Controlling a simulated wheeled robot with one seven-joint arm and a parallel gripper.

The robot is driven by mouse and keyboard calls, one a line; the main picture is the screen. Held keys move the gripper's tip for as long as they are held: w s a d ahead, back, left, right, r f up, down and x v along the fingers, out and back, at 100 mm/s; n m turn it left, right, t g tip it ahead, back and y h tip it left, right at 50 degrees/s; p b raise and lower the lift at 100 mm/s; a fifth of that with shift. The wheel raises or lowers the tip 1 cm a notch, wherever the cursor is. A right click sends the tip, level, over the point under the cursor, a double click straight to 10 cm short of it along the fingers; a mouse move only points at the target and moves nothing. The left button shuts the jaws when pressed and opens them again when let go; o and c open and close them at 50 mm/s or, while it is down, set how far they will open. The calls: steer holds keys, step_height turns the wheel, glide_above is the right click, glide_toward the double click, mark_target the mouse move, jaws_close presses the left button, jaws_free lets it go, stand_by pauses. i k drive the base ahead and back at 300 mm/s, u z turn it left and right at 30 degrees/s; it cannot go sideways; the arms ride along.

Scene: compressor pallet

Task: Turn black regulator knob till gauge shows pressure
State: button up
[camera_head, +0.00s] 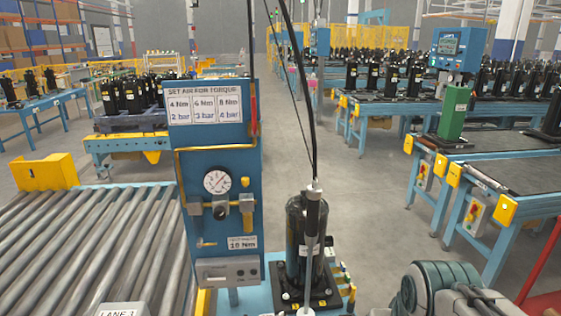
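A blue panel (246,161) stands upright left of centre. On it is a round white gauge (217,181) with a dark needle; the reading is too small to tell. The small black regulator knob (220,212) sits just below the gauge, between metal fittings. A sign (205,101) on the panel's top reads "SET AIR FOR TORQUE", with Nm values over 2, 3 and 4 bar. My gripper is not in view; part of my arm shows at the lower right, apart from the panel.
A black compressor (296,240) stands right of the panel, with a hanging tool (313,220) and cable in front of it. A roller conveyor (85,245) runs at the left. Blue workbenches (515,178) stand at the right. Open grey floor (375,200) lies between.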

mark_target(219, 213)
steer(key=z, duration=1.1)
steer(key=k, duration=1.2)
steer(key=u, duration=1.45)
steer(key=i, duration=0.5)
steer(key=u, duration=0.05)
